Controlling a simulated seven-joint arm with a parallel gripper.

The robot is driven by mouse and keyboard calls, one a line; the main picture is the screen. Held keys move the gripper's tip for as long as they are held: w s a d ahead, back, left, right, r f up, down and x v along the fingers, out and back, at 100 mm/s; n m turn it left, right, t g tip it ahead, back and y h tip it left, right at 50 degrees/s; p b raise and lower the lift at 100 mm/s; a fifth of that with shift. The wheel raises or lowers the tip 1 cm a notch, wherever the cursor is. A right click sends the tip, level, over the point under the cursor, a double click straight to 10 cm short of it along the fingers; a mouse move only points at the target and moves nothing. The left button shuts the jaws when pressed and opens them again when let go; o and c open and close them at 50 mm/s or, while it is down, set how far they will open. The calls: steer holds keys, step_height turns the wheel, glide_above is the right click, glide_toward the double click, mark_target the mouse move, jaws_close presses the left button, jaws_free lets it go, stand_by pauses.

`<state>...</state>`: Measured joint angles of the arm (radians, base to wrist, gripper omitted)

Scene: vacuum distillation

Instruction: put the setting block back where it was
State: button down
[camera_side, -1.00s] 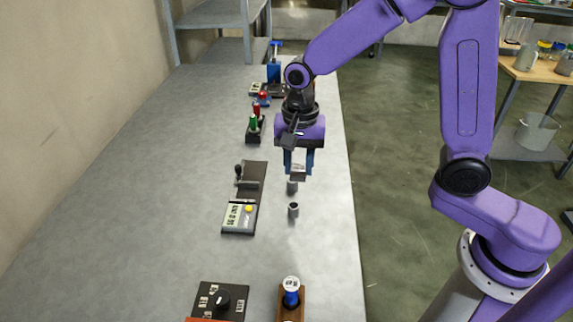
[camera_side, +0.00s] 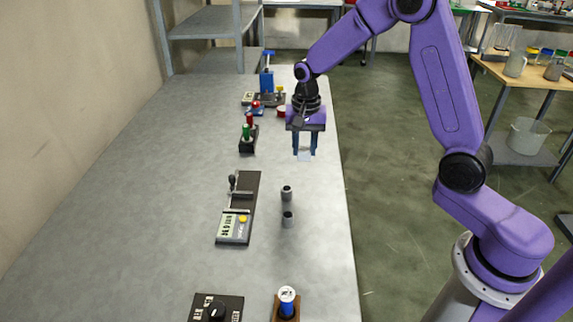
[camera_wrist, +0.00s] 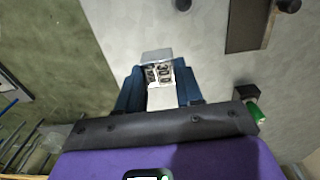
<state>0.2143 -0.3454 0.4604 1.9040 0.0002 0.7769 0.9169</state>
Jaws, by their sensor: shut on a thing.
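My gripper (camera_side: 304,153) is shut on a pale block (camera_side: 304,156), which I take to be the setting block. It is held above the right side of the grey bench, beyond two small grey cylinders. In the wrist view the block (camera_wrist: 158,70) sits between the blue fingers of my gripper (camera_wrist: 160,88). It has a grey top part, dark printed markings on one face and a white lower part. In the side view the block is small, and its exact height above the bench is hard to tell.
The two grey cylinders (camera_side: 287,193) (camera_side: 288,219) stand right of a dark gauge with a display (camera_side: 237,211). A stand with green and red parts (camera_side: 248,137) is at the left. Blue-handled equipment (camera_side: 267,80) stands farther back. A knob panel (camera_side: 216,308) and a capped bottle (camera_side: 287,302) are in front.

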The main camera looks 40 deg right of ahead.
glide_above(286, 175)
step_height(286, 175, down, 6)
steer(key=shift+s+d+f, duration=0.1)
steer(key=shift+s+f, duration=0.05)
steer(key=shift+f, duration=1.7)
steer(key=shift+f, duration=0.1)
steer(key=c, duration=0.7)
jaws_free()
steer(key=shift+c, duration=0.2)
